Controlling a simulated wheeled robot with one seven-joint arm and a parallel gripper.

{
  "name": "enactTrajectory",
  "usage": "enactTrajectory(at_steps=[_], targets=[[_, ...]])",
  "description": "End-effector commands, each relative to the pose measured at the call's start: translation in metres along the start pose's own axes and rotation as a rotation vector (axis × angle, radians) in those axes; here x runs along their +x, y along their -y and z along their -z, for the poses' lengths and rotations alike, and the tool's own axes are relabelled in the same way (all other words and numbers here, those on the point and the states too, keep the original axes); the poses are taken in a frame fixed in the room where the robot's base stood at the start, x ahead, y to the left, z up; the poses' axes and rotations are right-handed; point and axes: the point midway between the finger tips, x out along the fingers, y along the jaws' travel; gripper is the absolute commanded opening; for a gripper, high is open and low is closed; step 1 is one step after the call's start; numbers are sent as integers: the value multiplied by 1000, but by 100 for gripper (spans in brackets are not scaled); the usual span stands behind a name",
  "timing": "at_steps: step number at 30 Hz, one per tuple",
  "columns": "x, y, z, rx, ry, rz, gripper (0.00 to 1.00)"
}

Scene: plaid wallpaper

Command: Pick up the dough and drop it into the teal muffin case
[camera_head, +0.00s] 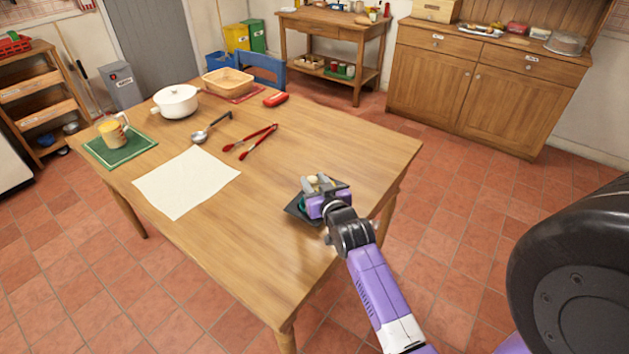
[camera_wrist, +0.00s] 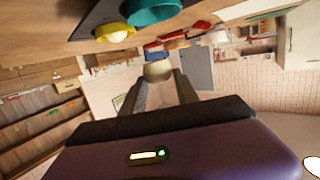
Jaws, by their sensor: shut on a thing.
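My gripper (camera_head: 325,186) is over the near right part of the wooden table. In the wrist view, its two fingers (camera_wrist: 159,90) are shut on a pale, round lump of dough (camera_wrist: 158,70). The dough also shows as a small pale spot at the gripper in the head view (camera_head: 312,180). The teal muffin case (camera_wrist: 153,14) is at the top of the wrist view, apart from the dough. In the head view, only a bit of teal (camera_head: 304,200) shows beside my gripper; my arm hides the rest.
A dark tray (camera_head: 292,211) lies under the cases. A yellow case (camera_wrist: 113,26) with a pale lump inside sits beside the teal one. White paper (camera_head: 187,183), red tongs (camera_head: 252,141), a ladle (camera_head: 207,129) and a white pot (camera_head: 176,102) lie farther left. The table's near middle is clear.

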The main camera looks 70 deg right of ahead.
Motion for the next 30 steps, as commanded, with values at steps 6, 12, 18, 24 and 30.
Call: enactTrajectory(at_steps=[6,12,18,24,30], targets=[[0,0,-1,0,-1,0,0],[0,0,-1,0,0,0,62],[0,0,-1,0,0,0,62],[-7,0,-3,0,1,0,62],[-38,0,-3,0,1,1,62]])
